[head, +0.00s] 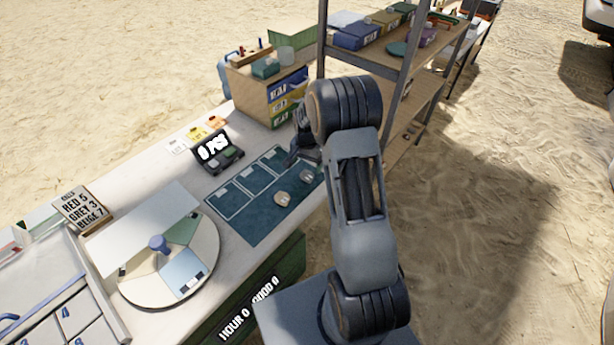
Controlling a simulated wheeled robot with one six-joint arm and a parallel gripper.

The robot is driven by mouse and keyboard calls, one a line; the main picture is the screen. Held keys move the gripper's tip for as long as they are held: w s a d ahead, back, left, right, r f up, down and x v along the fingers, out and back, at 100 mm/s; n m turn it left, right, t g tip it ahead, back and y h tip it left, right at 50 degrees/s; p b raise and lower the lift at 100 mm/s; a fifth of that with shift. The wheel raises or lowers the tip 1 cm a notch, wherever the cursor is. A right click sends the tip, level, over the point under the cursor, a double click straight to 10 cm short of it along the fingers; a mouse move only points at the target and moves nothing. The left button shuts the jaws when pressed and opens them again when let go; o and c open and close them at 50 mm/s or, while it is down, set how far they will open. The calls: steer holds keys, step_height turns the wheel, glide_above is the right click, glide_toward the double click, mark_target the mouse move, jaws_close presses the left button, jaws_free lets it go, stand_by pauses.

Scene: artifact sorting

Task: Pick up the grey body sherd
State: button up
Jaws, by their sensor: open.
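Two small pale sherds lie apart on the dark teal mat (238,228): a nearer sherd (282,198) and a farther sherd (307,176). Both look greyish-beige at this size, and I cannot tell for certain which is the grey body sherd. My gripper (293,161) is over the far right part of the mat, beyond and left of the farther sherd. It is open, and I see nothing held in it. My arm hides part of the mat's right side and the table edge there.
A round sectioned turntable (140,285) with a blue knob stands left of the mat. A drawer cabinet (255,97) and a metal-post shelf (322,40) stand close beyond my gripper.

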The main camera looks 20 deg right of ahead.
mark_target(306, 176)
steer(key=shift+a+f+p, duration=0.1)
steer(key=shift+f+p, duration=0.3)
steer(key=shift+f, duration=2.35)
steer(key=shift+c, duration=0.3)
steer(key=c, duration=1)
steer(key=shift+o, duration=0.2)
steer(key=shift+r, duration=0.15)
